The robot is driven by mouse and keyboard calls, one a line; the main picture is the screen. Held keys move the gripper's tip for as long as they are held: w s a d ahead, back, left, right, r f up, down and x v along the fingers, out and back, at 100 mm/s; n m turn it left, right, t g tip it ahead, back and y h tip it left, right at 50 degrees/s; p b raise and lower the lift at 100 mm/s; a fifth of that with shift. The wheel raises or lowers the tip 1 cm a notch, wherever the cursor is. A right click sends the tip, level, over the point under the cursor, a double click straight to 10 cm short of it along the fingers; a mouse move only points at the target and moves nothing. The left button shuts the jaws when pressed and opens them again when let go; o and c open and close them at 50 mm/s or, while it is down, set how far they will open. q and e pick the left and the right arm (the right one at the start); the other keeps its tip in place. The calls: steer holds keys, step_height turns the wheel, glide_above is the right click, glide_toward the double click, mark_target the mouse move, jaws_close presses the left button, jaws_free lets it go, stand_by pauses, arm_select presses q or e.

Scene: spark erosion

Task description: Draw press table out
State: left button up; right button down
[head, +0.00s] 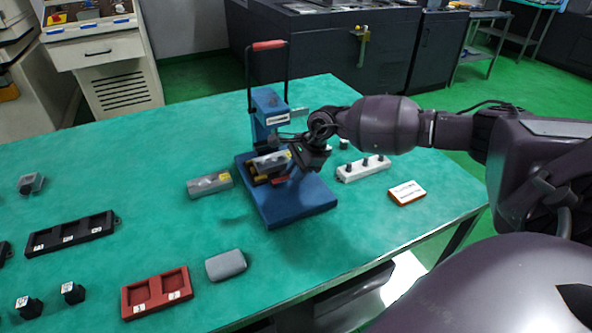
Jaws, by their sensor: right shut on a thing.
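The blue press (297,205) stands on the green workbench, with an upright column (268,105) and a lever with a red grip (268,45). The press table (270,164) shows as a low grey and yellowish assembly over the blue base, in front of the column. A small red part (280,181) shows at its front edge. My right gripper (290,171) reaches in from the right and is shut at the front right of the press table. The wrist hides the fingertips and the exact part held. My left gripper is out of view.
A grey block (209,185) lies left of the press. A white rack (362,168) with black knobs and an orange-white box (407,192) lie to its right. A red tray (156,292), a grey rounded block (225,264) and a black tray (72,234) are nearer.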

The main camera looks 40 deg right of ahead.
steer(key=shift+s+r, duration=0.1)
steer(key=shift+s, duration=0.15)
steer(key=s, duration=0.1)
steer(key=p, duration=0.1)
steer(key=s+p, duration=0.1)
steer(key=shift+s+a+r, duration=0.25)
steer(key=shift+s+a, duration=0.1)
steer(key=s+p, duration=0.1)
steer(key=s, duration=0.1)
steer(key=s+a+p, duration=0.1)
steer(key=s+p, duration=0.1)
steer(key=s, duration=0.1)
steer(key=s+a+p, duration=0.1)
steer(key=s, duration=0.2)
steer(key=shift+s+f, duration=0.2)
steer(key=shift+s+a+f, duration=0.1)
steer(key=shift+s+f, duration=0.05)
steer(key=shift+s, duration=0.15)
steer(key=c, duration=1.2)
jaws_free()
steer(key=shift+o, duration=0.4)
